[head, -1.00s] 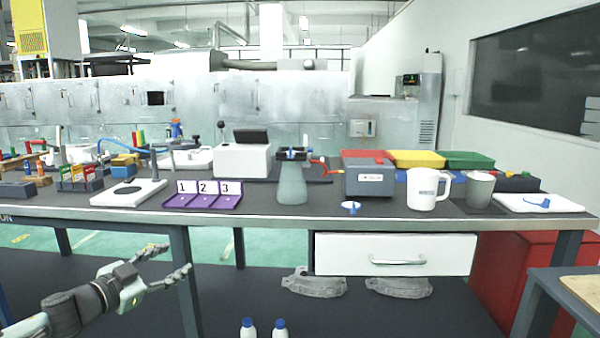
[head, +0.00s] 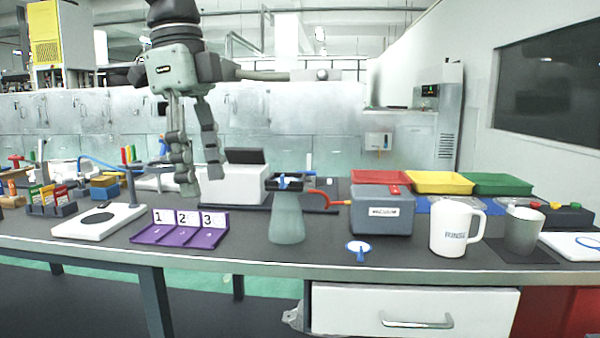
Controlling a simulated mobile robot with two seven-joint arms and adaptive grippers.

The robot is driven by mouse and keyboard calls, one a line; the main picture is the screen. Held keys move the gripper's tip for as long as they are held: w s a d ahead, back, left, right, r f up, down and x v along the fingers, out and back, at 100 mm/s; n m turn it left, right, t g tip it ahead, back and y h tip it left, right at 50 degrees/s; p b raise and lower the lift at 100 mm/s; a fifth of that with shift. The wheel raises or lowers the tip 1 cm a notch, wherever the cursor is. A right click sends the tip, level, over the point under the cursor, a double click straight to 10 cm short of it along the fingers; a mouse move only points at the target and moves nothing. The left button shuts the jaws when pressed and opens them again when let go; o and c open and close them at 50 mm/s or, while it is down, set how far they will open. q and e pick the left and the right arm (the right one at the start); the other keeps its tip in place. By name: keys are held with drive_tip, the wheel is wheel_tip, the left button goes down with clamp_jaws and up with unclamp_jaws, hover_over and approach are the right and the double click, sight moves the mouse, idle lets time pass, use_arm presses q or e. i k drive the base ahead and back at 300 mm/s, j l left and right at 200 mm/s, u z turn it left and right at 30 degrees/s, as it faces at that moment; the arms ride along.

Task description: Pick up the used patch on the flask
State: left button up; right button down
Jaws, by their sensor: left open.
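A frosted grey-green flask (head: 287,218) stands upright on the bench, right of the purple numbered tray. A dark and blue fitting (head: 289,182) sits on its mouth, with a red hose running right to the vacuum box. A used patch cannot be made out clearly on top of it. My left gripper (head: 202,186) hangs fingers down, open and empty, left of the flask and apart from it, over the area behind the purple tray. My right gripper is not in view.
A purple tray (head: 180,237) marked 1, 2, 3 lies left of the flask. The grey vacuum box (head: 382,222), a white RINSE jug (head: 452,212) and a grey beaker (head: 522,232) stand to the right. A small blue-handled white disc (head: 359,249) lies in front.

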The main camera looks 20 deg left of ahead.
sight(283, 181)
drive_tip(key=i, duration=0.9)
